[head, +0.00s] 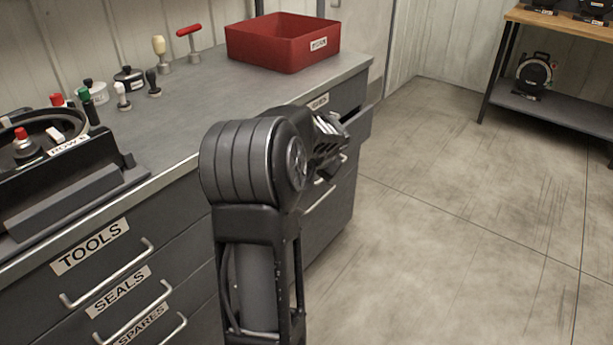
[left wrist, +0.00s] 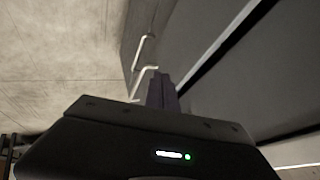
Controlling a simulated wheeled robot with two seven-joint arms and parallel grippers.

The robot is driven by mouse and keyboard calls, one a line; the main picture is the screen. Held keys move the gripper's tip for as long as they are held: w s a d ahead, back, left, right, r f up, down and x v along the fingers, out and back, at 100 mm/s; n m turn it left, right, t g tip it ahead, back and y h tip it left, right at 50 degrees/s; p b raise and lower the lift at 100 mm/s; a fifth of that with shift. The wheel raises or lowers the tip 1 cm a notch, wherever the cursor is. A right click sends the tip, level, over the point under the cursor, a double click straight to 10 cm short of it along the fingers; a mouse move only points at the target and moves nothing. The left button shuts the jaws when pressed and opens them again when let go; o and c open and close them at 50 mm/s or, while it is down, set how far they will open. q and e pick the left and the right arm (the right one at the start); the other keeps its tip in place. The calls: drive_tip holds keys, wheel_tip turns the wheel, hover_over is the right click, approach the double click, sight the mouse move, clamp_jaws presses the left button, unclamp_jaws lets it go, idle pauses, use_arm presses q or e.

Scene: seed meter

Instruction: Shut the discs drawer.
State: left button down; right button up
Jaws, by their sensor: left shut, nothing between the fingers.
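The bench's right-hand column has a top drawer (head: 358,124) standing partly open, its front jutting out past the drawers below. I take it as the discs drawer, though the small label (head: 318,102) near it is too small to read. My left gripper (head: 332,146) is at this drawer's front and hides much of it, including its handle. In the left wrist view the closed dark fingers (left wrist: 162,92) are together and empty, beside metal drawer handles (left wrist: 147,76). I cannot tell whether they touch the drawer. My right gripper is not in view.
The bench top (head: 215,95) holds a red bin (head: 283,42), several knobbed tools and a black seed meter (head: 60,165). Drawers labelled tools (head: 88,246), seals (head: 118,291) and spares are shut at left. Floor (head: 470,190) right of the bench is clear.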

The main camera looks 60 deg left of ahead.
use_arm(q)
drive_tip(key=v, duration=0.6)
drive_tip(key=shift+d, duration=0.1)
drive_tip(key=w+d+f+m+g+y+b, duration=0.25)
drive_tip(key=f+m, duration=0.35)
drive_tip(key=f, duration=0.3)
drive_tip(key=w+d+f+m+g+y+b, duration=0.1)
drive_tip(key=w+d+f+m+g+y, duration=0.15)
drive_tip(key=f+m, duration=0.45)
wheel_tip(320, 180, up, 6)
drive_tip(key=m+g+y, duration=0.3)
drive_tip(key=m+y, duration=0.2)
drive_tip(key=m, duration=0.1)
drive_tip(key=shift+a, duration=0.15)
